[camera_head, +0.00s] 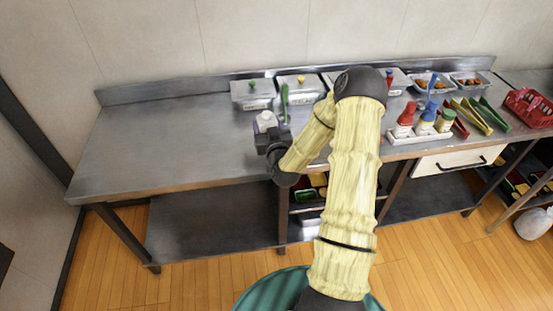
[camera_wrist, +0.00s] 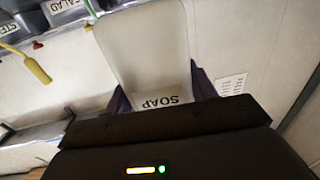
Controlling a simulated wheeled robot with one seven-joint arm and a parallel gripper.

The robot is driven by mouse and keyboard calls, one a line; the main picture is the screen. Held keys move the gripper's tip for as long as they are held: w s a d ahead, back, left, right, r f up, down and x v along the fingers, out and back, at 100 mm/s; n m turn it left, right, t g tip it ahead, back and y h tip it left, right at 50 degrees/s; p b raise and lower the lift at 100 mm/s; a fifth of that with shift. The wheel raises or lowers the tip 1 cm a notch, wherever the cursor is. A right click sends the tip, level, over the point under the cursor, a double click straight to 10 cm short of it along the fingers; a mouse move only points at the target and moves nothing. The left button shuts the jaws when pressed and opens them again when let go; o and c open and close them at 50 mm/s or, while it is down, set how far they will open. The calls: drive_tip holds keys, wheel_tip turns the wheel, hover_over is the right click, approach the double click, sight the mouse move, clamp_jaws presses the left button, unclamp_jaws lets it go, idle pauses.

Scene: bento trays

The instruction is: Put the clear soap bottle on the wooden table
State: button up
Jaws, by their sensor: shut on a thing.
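The clear soap bottle (camera_wrist: 148,50) fills the middle of the wrist view, pale and translucent, with an upside-down SOAP label. The dark jaws of my gripper (camera_wrist: 163,92) are shut on it from both sides. In the head view, the bottle (camera_head: 265,119) shows as a small whitish shape at my gripper (camera_head: 268,131), over the middle of the grey metal counter (camera_head: 185,140). I cannot tell if it touches the counter. My arm hides part of the counter. I cannot make out a wooden table top in either view.
Lidded metal containers (camera_head: 253,94) line the counter's back. A red basket (camera_head: 528,106) is at far right. The counter's left half is clear.

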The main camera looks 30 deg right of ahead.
drive_tip(key=shift+m+h, duration=0.5)
drive_tip(key=shift+h, duration=0.3)
drive_tip(key=d+b, duration=0.1)
drive_tip(key=d+r, duration=0.1)
drive_tip(key=d+r+b, duration=0.1)
drive_tip(key=d, duration=0.1)
drive_tip(key=shift+w+r+b, duration=0.15)
drive_tip(key=shift+r+b, duration=0.1)
drive_tip(key=shift+b, duration=0.1)
drive_tip(key=shift+d, duration=0.1)
drive_tip(key=shift+f, duration=2.95)
drive_tip(key=shift+f, duration=0.1)
drive_tip(key=shift+f, duration=2)
